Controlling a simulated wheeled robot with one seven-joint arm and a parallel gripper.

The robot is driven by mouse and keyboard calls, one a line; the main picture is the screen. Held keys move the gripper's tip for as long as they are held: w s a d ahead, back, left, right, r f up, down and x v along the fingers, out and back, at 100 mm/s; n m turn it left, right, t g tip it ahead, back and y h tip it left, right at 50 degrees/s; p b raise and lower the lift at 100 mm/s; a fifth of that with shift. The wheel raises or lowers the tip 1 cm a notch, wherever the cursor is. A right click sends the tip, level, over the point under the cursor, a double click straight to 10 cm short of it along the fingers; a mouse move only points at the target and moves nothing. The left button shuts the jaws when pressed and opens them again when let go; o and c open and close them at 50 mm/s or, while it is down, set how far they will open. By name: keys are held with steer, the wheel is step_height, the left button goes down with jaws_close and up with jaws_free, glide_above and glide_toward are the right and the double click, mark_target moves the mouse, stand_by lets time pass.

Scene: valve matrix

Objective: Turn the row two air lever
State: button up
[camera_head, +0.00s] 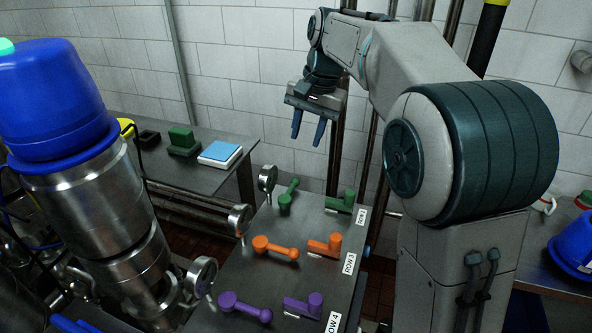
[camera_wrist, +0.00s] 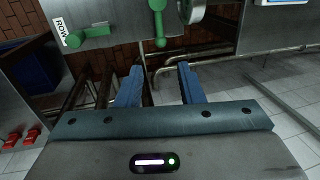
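Two green levers are in the row at the far end of the grey panel (camera_head: 238,288), beside a label (camera_head: 361,217) whose number is hard to read. The left green lever (camera_head: 289,192) is a slim handle set at a slant; the right green lever (camera_head: 339,204) has a blockier handle near the label. Which one is air I cannot tell. In the wrist view the slim lever (camera_wrist: 158,20) is ahead of the fingers and the blocky lever (camera_wrist: 90,33) is to the left. My gripper (camera_head: 308,130) is open and empty, pointing down beyond and above the green row, touching neither lever.
Orange levers (camera_head: 276,248) in row 3 and purple levers (camera_head: 245,307) in row 4 sit nearer. Gauges (camera_head: 267,178) line the panel's left edge. A large steel cylinder with a blue cap (camera_head: 50,100) stands at left. Vertical pipes (camera_head: 372,150) rise behind my arm.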

mark_target(294, 184)
steer(key=a+f, duration=0.1)
steer(key=f, duration=0.7)
steer(key=a+f, duration=0.1)
steer(key=f, duration=0.4)
steer(key=shift+w+a+f, duration=0.1)
steer(key=shift+w+a, duration=0.2)
jaws_close()
